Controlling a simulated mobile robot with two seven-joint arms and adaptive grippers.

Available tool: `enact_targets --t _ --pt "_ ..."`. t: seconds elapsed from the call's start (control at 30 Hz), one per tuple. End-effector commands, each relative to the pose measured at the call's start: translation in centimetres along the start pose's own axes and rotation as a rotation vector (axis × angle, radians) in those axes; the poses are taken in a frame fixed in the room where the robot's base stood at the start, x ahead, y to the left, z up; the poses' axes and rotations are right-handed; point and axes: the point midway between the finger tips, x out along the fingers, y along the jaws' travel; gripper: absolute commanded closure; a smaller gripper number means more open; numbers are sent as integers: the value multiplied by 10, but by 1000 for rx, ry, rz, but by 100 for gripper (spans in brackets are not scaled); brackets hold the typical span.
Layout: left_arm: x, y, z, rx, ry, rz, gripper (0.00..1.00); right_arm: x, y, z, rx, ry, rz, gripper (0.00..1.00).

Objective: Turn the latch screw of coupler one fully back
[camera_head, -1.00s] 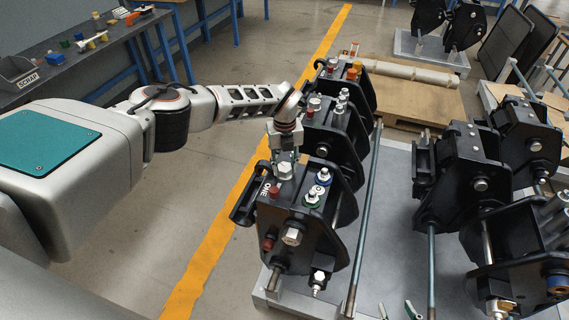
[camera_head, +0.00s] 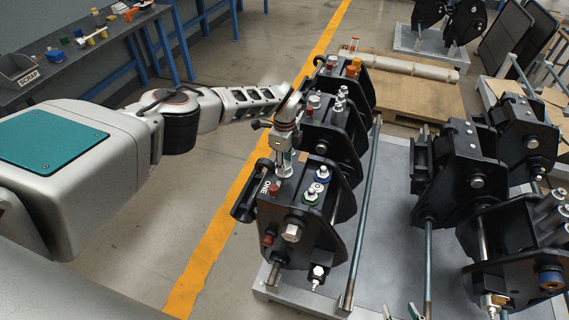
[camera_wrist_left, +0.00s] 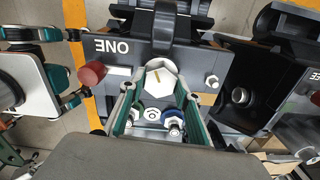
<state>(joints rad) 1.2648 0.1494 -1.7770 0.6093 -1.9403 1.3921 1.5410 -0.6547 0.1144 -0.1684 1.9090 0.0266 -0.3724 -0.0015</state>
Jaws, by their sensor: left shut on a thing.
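Coupler one (camera_head: 275,215) is the black block marked ONE at the near end of the left row in the head view; its lettered face (camera_wrist_left: 140,50) shows in the wrist view. The latch screw (camera_wrist_left: 158,86) has a pale hex head with a slot mark. My left gripper (camera_head: 284,164) reaches down from above onto it. In the wrist view its green-lined fingers (camera_wrist_left: 160,100) stand on both sides of the hex head, shut on it. The head view mostly hides the screw behind the fingers.
A red knob (camera_wrist_left: 92,74) sits beside the lettering. Blue- and green-ringed fittings (camera_head: 317,182) stand close right of the gripper. More black couplers (camera_head: 333,130) stand behind, and others (camera_head: 465,170) to the right on the grey platform (camera_head: 395,220). The floor at left is open.

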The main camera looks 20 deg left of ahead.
Motion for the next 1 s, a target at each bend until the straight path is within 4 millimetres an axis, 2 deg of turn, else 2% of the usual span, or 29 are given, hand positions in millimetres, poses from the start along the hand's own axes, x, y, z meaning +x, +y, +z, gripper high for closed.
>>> enact_targets --t 1.0 --pt "0 -1 1 -963 0 0 89 -1 0 1 -11 1 -5 60"
